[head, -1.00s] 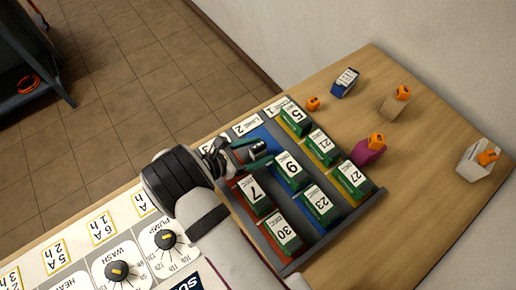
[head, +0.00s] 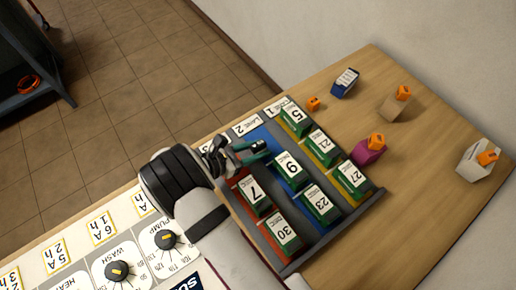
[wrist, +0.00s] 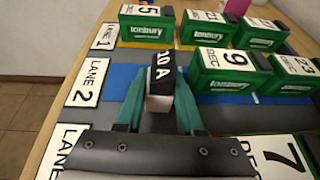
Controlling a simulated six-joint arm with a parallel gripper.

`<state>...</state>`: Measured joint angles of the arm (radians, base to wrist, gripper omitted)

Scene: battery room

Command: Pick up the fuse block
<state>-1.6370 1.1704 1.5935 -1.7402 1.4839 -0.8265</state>
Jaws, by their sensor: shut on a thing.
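The fuse block (wrist: 160,78) is a small black and white piece marked "10 A". It sits between the green fingers of my gripper (wrist: 159,108) in the wrist view, and the fingers are shut on it. In the head view the fuse block (head: 259,146) shows as a small dark piece at the tip of my gripper (head: 256,153). It is over the blue lane 2, on the label side of the green box 9 (head: 289,170). Whether its underside touches the lane is hidden.
Green boxes stand in a grey lane tray (head: 358,212); box 5 (wrist: 145,24) and box 7 (wrist: 283,155) flank the gripper. A blue box (head: 345,82), several orange-topped items and an orange cube (head: 313,103) are on the wooden table. The dial panel (head: 125,258) lies at lower left.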

